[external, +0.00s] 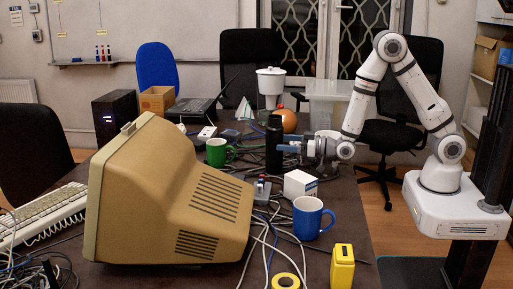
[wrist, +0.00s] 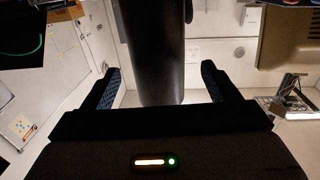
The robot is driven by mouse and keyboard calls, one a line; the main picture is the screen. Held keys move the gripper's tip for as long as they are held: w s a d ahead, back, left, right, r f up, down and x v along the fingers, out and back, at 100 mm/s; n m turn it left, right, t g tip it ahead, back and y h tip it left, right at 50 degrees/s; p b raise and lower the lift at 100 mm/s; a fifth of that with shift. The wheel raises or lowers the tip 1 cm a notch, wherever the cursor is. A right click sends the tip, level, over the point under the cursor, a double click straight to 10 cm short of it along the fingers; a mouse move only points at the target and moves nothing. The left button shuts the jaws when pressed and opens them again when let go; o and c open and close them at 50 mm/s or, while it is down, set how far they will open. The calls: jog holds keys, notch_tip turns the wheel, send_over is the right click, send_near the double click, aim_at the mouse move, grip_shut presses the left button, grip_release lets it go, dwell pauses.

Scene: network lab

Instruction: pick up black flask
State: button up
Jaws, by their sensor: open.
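The black flask (external: 274,146) stands upright on the dark table in the external view, right of the green mug. In the wrist view the flask (wrist: 154,50) is a dark cylinder running down from the top edge into the space between my two fingers. My gripper (external: 287,147) reaches the flask from the right in the external view. In the wrist view my gripper (wrist: 163,84) is open, with one finger on each side of the flask. A gap shows between the flask and each finger.
A green mug (external: 217,152) stands left of the flask, and a white box (external: 300,184) and blue mug (external: 309,218) stand in front. An orange ball (external: 289,121) is behind. A large beige monitor (external: 165,195) fills the left foreground. Cables lie across the table.

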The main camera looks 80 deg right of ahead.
aim_at(275, 141)
jog(key=w, duration=0.4)
jog(key=shift+w+d+f+p, duration=0.1)
jog(key=shift+d+f+p, duration=0.05)
jog(key=shift+d+p, duration=0.15)
jog(key=shift+c, duration=0.4)
jog(key=c, duration=1.4)
jog(key=shift+r, duration=0.2)
